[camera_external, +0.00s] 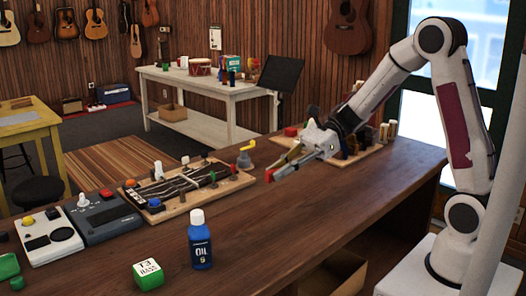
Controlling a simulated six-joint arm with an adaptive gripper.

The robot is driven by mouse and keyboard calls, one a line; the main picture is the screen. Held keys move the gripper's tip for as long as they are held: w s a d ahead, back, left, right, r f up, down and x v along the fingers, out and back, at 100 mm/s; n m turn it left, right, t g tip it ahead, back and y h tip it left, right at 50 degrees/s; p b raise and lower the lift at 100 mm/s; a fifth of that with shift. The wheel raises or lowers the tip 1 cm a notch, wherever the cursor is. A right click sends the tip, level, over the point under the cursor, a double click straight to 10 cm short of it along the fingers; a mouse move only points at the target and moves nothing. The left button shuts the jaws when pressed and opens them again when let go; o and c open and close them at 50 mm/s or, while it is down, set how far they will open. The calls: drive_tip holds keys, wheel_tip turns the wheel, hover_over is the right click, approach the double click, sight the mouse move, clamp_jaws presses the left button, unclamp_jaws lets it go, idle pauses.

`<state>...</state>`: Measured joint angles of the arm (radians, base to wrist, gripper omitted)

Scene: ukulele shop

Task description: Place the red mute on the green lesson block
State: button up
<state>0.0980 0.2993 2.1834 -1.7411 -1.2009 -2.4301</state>
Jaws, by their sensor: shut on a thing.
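My gripper (272,173) is above the dark wooden counter, toward its far side, with its fingers pointing down and left. It is shut on a small red piece (269,176), which looks like the red mute, held at the fingertips and partly hidden by them. A green block (149,281) with a white top label reading "T3 BASS" stands on the counter near the front, well to the left of and nearer than the gripper. It looks like the green lesson block. Its top looks clear.
A blue oil bottle (200,243) stands upright between the green block and my gripper. A wooden board (180,208) with pegs and strings lies left of the gripper. Grey and white pedal boxes (103,222) are farther left. Other green pieces (8,266) sit at the left edge.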

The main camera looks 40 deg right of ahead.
drive_tip(key=shift+w+a, duration=0.3)
drive_tip(key=shift+a, duration=0.2)
drive_tip(key=w+a+r+n+g, duration=0.1)
drive_tip(key=w+a+n+g, duration=0.15)
drive_tip(key=a, duration=0.55)
wheel_tip(320, 180, up, 3)
drive_tip(key=n+g+h, duration=0.1)
drive_tip(key=n+g, duration=0.4)
drive_tip(key=g, duration=0.1)
hover_over(152, 262)
drive_tip(key=shift+r+m+t, duration=0.1)
drive_tip(key=shift+m+t, duration=0.15)
drive_tip(key=shift+f, duration=2.5)
drive_tip(key=shift+f, duration=2.5)
